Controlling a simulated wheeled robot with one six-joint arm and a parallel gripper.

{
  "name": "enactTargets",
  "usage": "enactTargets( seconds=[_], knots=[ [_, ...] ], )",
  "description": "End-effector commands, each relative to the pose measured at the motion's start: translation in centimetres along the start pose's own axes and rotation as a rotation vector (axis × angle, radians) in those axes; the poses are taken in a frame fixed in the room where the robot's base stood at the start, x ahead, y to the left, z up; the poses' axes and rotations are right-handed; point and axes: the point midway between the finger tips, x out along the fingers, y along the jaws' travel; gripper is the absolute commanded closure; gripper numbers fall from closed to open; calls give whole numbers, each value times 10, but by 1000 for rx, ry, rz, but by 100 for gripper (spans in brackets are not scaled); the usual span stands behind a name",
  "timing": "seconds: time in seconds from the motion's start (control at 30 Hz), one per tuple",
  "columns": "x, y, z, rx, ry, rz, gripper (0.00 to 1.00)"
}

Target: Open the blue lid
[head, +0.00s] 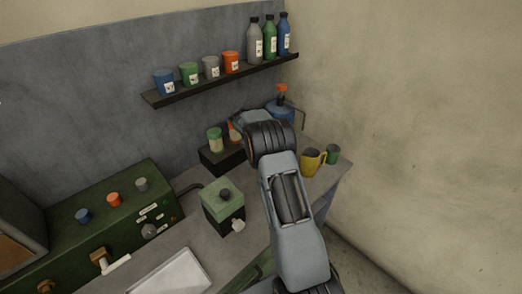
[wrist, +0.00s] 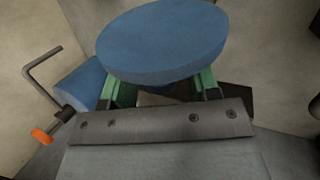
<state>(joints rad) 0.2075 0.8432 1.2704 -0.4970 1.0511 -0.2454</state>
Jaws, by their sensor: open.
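A round blue disc, apparently the blue lid (wrist: 165,42), fills the upper middle of the wrist view and covers the tips of my gripper's fingers. My gripper (wrist: 160,93) is open, with its two green fingers reaching up to the disc's near edge. I cannot tell whether they touch it. A blue body (wrist: 82,86) with an orange-tipped black stub and a bent grey rod shows at the left of the wrist view. In the head view this blue body (head: 286,114) stands at the far end of the bench, partly hidden by my arm, which also hides the gripper.
A yellow mug (head: 312,162) and a green cup (head: 333,154) stand right of my arm. A green-topped box (head: 222,200) and a dark block (head: 219,158) with a jar stand to its left. A shelf (head: 220,80) with cans and bottles hangs above.

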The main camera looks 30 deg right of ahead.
Motion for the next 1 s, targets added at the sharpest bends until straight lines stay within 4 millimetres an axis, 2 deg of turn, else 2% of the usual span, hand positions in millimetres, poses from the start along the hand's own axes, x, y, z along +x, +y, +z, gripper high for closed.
enactTargets(
  seconds=[0.17, 0.27, 0.37, 0.7, 1.0],
  knots=[
    [-2, 0, 0, 0, 0, 0, 44],
    [-10, 0, -1, 1, 3, 1, 44],
    [-25, 0, -1, 1, 4, 1, 44],
    [-94, 0, -1, 1, 4, 1, 44],
    [-131, 0, 0, 0, 1, 0, 44]
  ],
)
